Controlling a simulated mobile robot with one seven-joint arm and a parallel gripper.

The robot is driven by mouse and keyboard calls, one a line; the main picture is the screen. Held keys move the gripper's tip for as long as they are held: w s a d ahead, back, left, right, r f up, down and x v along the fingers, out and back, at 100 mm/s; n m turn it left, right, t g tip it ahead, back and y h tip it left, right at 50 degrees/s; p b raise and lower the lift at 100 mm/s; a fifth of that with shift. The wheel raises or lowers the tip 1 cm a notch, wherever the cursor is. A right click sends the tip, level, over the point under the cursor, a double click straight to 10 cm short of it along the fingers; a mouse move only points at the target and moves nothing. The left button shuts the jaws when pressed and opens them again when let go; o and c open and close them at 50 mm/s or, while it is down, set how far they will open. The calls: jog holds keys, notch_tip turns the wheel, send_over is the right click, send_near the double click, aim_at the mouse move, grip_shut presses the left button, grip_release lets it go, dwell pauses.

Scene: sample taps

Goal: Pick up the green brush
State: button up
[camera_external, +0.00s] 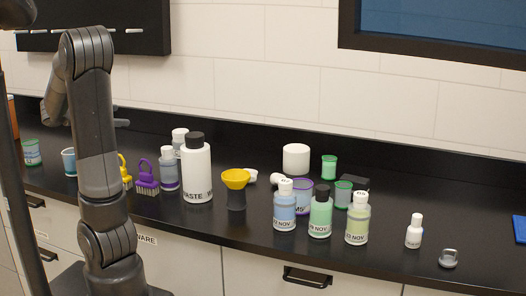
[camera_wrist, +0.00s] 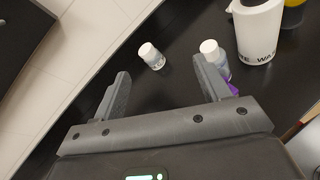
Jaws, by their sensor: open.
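I cannot make out a green brush in either view; my arm hides part of the counter in the external view. A purple brush (camera_external: 147,178) stands on the counter, with a yellow brush (camera_external: 125,172) just left of it, partly behind my arm. In the wrist view my gripper (camera_wrist: 161,70) is open and empty, its fingers wide apart above the counter. A small piece of purple (camera_wrist: 233,88) shows beside the right finger. In the external view the gripper is mostly hidden behind my arm.
A white waste bottle (camera_external: 196,172) and a smaller bottle (camera_external: 168,170) stand right of the brushes. A yellow funnel (camera_external: 236,180) and several sample bottles stand farther right. A blue cup (camera_external: 69,162) and a green-rimmed cup (camera_external: 32,152) are at left. The wrist view shows the counter's edge.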

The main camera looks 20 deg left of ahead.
jog(key=s+a+n+t+y, duration=0.5)
jog(key=a+n, duration=0.4)
jog(key=a, duration=0.5)
jog(key=shift+m+g, duration=0.3)
jog(key=shift+m, duration=0.1)
notch_tip(320, 180, down, 19)
jog(key=shift+s+d+f, duration=0.1)
jog(key=shift+s, duration=0.05)
jog(key=shift+w+f, duration=0.1)
jog(key=shift+w, duration=0.1)
jog(key=w, duration=1)
jog(key=shift+w+f, duration=0.15)
jog(key=shift+w, duration=0.05)
jog(key=c, duration=1.1)
